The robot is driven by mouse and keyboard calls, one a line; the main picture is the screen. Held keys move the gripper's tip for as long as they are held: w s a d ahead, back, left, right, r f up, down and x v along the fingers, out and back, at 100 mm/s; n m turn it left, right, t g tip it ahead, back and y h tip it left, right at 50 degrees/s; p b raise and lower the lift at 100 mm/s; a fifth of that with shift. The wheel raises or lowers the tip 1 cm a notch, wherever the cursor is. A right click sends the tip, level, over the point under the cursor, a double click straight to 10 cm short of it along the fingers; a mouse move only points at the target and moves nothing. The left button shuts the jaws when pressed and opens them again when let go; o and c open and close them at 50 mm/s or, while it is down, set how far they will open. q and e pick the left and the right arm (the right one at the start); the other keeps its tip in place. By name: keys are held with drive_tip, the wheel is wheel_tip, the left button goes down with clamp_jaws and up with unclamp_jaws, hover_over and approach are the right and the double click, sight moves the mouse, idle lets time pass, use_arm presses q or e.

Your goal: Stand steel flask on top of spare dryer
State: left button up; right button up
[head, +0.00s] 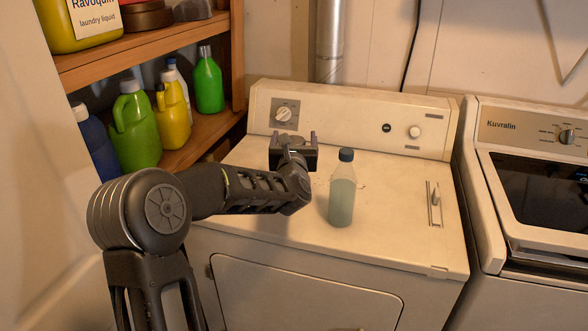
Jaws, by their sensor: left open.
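A pale green bottle with a dark blue cap (342,190) stands upright on the top of the white dryer (390,225). It looks like plastic or glass, and I cannot tell whether it is the steel flask. My left gripper (293,138) is open and empty above the dryer top, to the left of the bottle and apart from it. Its fingers point away toward the control panel. My right gripper is out of view.
A wooden shelf (200,135) at the left holds several detergent bottles, including a green jug (135,130). A second machine (530,160) marked Kuvralin stands at the right. The dryer top right of the bottle is mostly clear.

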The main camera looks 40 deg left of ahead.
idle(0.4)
use_arm(q)
clamp_jaws()
idle(0.7)
drive_tip(key=shift+r, duration=0.1)
